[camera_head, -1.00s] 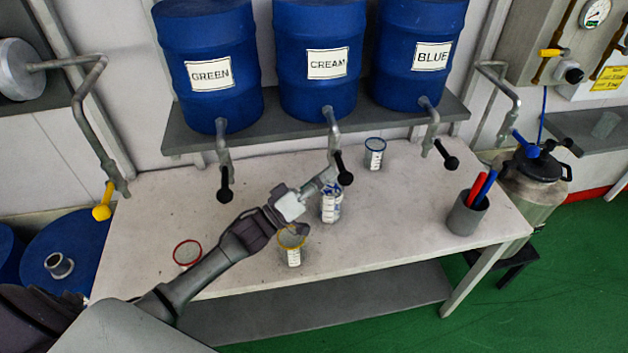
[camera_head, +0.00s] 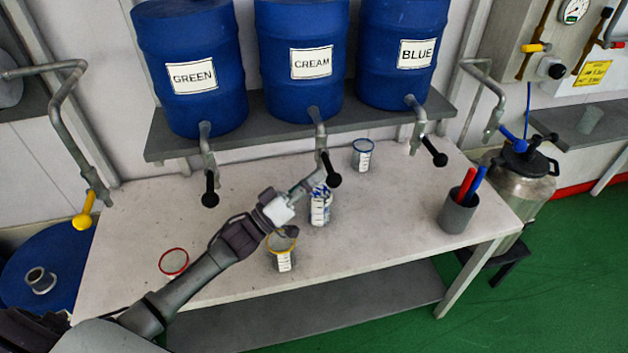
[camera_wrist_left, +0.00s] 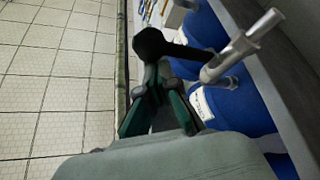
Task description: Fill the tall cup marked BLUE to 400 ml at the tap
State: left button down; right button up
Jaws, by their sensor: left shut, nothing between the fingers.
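A cup with blue and white markings (camera_head: 320,212) stands on the table below the CREAM tap, partly hidden by my left arm. A blue-rimmed cup (camera_head: 363,156) stands farther back, between the CREAM and BLUE taps. I cannot read which cup is marked BLUE. The BLUE drum (camera_head: 400,85) has a tap with a black-knobbed lever (camera_head: 437,154). My left gripper (camera_head: 312,184) is shut and empty, close to the CREAM tap's black knob (camera_head: 334,180). In the left wrist view, the gripper (camera_wrist_left: 160,80) is just below a black knob (camera_wrist_left: 154,43). My right gripper is not in view.
A yellow-rimmed cup (camera_head: 283,258) and red-rimmed cup (camera_head: 174,262) stand near the table's front, by my left arm. A grey pen holder (camera_head: 456,216) stands at the right. The GREEN drum (camera_head: 188,95) and CREAM drum (camera_head: 300,85) share the shelf.

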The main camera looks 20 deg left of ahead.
pick_arm(q)
notch_tip(320, 180, down, 3)
jog(key=m+g+h+b, duration=0.1)
jog(key=m+b, duration=0.2)
jog(key=m+g+h+b, duration=0.1)
jog(key=m+h+b, duration=0.1)
jog(key=m+b, duration=0.1)
jog(key=shift+w+a+b, duration=0.1)
jog(key=shift+w+b, duration=0.05)
jog(key=shift+b, duration=0.45)
dwell(0.9)
jog(key=s+a, duration=0.8)
jog(key=a, duration=0.1)
jog(key=shift+s+a+f, duration=0.15)
jog(key=shift+s+a, duration=0.2)
jog(key=shift+a, duration=0.05)
dwell(0.5)
